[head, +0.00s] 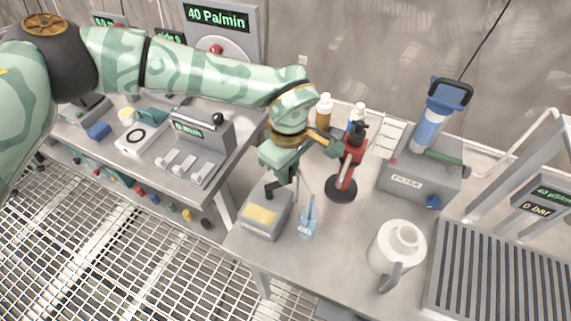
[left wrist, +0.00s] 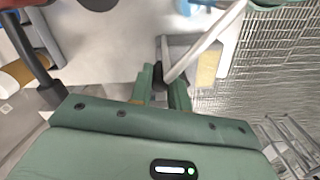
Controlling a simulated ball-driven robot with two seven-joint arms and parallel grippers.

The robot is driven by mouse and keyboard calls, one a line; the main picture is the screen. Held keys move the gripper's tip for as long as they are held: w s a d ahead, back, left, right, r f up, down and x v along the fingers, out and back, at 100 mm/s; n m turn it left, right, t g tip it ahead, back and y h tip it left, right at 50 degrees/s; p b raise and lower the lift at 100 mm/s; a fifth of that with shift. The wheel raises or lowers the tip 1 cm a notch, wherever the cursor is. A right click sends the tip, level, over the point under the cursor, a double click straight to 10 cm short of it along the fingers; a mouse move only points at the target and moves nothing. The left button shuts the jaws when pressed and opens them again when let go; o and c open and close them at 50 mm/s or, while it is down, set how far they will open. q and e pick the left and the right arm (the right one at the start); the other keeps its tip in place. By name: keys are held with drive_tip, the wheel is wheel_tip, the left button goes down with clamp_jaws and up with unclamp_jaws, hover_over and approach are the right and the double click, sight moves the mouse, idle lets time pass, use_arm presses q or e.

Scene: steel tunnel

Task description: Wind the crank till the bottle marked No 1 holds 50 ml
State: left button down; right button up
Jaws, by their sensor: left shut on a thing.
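A small grey box with a yellow label (head: 262,215) stands at the bench's left end and carries a dark crank (head: 272,188). My left gripper (head: 283,180) is above this box, shut on the crank's handle. In the left wrist view, my left gripper (left wrist: 162,88) has its fingers around a dark knob (left wrist: 160,74) beside the yellow-labelled box (left wrist: 206,68). A clear bottle with light blue liquid (head: 307,223) stands upright just right of the box, with a thin tube in its mouth. Its marking and level are too small to read. My right gripper is not in view.
A red device on a round black base (head: 341,188) stands close behind the bottle. A white jug (head: 397,247), a filter unit (head: 420,175) and a grooved rack (head: 490,275) are to the right. A bench with a timer unit (head: 190,145) is at left. The front bench edge is near.

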use_arm(q)
drive_tip(key=shift+s+d+m, duration=0.1)
drive_tip(key=shift+s+m, duration=0.1)
drive_tip(key=shift+m, duration=0.4)
drive_tip(key=c, duration=1.3)
unclamp_jaws()
drive_tip(key=shift+s, duration=0.1)
wheel_tip(320, 180, up, 16)
drive_tip(key=p, duration=0.2)
drive_tip(key=shift+r+p, duration=0.2)
drive_tip(key=shift+p, duration=0.1)
drive_tip(key=shift+d+f, duration=0.1)
drive_tip(key=shift+c, duration=0.5)
